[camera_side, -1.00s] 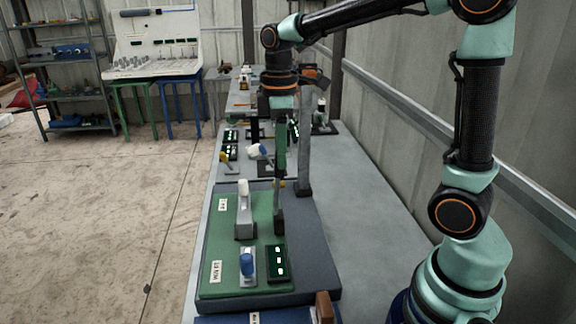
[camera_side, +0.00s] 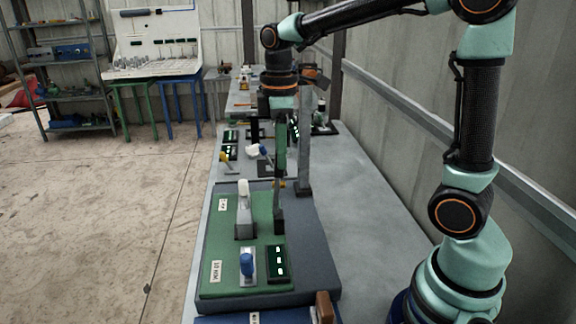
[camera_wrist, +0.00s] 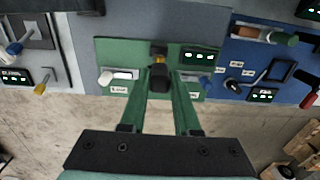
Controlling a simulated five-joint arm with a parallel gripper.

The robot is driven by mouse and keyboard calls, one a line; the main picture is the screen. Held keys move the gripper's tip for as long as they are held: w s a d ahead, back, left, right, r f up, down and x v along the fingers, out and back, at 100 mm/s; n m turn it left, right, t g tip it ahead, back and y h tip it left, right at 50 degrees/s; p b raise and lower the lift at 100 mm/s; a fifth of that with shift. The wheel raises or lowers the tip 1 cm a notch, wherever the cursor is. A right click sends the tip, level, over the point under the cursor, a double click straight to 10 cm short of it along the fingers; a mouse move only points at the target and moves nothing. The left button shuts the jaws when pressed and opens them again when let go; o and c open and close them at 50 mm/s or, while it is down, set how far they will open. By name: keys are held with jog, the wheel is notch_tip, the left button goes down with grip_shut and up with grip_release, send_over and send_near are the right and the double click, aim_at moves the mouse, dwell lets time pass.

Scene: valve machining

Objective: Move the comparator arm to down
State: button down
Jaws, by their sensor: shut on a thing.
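My gripper (camera_wrist: 162,84) reaches down over the green panel (camera_wrist: 102,52). Its two green fingers come together on a dark handle (camera_wrist: 160,72) with a yellow part at its far end, which seems to be the comparator arm. In the side view, my gripper (camera_side: 279,215) hangs over the panel between the white lever and a tall grey post (camera_side: 304,150). The yellow part (camera_side: 281,184) shows beside the finger there. The fingers hide most of the handle, and its exact tilt is hard to tell.
The same panel bears a white lever (camera_side: 243,205) on a grey base, a blue-tipped lever (camera_side: 247,265) and a lit display (camera_side: 277,262). Other panels with levers stand on both sides along the bench (camera_side: 365,205). The bench is bare right of the post.

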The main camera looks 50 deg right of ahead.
jog(key=shift+w+a, duration=1.45)
jog(key=shift+a, duration=0.05)
jog(key=shift+w+a+f, duration=0.1)
jog(key=shift+w+a+f, duration=0.3)
jog(key=shift+w+a, duration=0.35)
jog(key=shift+w+a+f, duration=0.3)
jog(key=shift+w+a, duration=0.3)
jog(key=shift+w+a+f, duration=1.1)
jog(key=shift+w+a, duration=0.15)
jog(key=shift+f, duration=0.1)
